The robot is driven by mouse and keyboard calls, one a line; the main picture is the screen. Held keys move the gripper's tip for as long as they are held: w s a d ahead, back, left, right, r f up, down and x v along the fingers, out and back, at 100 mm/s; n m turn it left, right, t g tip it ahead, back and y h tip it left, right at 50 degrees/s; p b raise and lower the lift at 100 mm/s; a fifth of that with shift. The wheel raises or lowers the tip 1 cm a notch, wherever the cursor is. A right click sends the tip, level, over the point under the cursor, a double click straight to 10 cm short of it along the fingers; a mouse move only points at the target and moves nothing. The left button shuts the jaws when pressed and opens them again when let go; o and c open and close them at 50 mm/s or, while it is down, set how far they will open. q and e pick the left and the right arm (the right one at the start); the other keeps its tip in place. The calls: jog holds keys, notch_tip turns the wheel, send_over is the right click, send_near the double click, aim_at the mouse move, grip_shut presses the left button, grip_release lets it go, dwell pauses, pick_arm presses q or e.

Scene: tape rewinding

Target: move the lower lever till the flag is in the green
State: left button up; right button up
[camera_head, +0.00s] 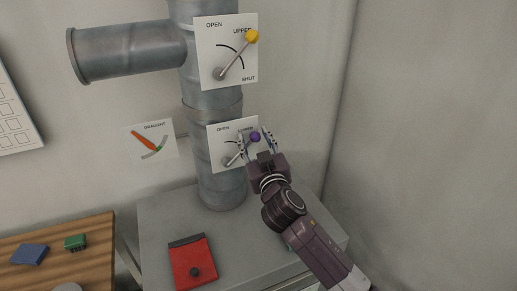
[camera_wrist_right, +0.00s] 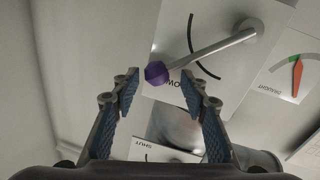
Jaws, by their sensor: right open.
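The lower lever (camera_head: 241,150) is a grey rod with a purple knob (camera_head: 255,137) on a white plate marked OPEN; it slants up and right from its pivot. My right gripper (camera_head: 256,139) is open, its fingers on either side of the knob. In the right wrist view the purple knob (camera_wrist_right: 157,73) lies between and just beyond the fingertips (camera_wrist_right: 160,84); no grip shows. The draught gauge (camera_head: 165,133) has an orange flag (camera_head: 143,140) slanting down and right, its tip near a green patch on a grey arc. My left gripper is out of view.
The upper lever (camera_head: 236,57) with a yellow knob is above on the same grey pipe (camera_head: 222,187). A red box (camera_head: 192,265) lies on the grey cabinet top (camera_head: 160,215). A wooden table (camera_head: 85,265) at left holds blue and green items. The right wall side is clear.

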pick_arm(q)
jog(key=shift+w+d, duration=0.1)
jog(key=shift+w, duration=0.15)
pick_arm(e)
jog(key=s+d, duration=0.2)
jog(key=s, duration=0.9)
jog(key=shift+s+f, duration=0.2)
jog(key=shift+s, duration=0.05)
jog(key=shift+c, duration=0.6)
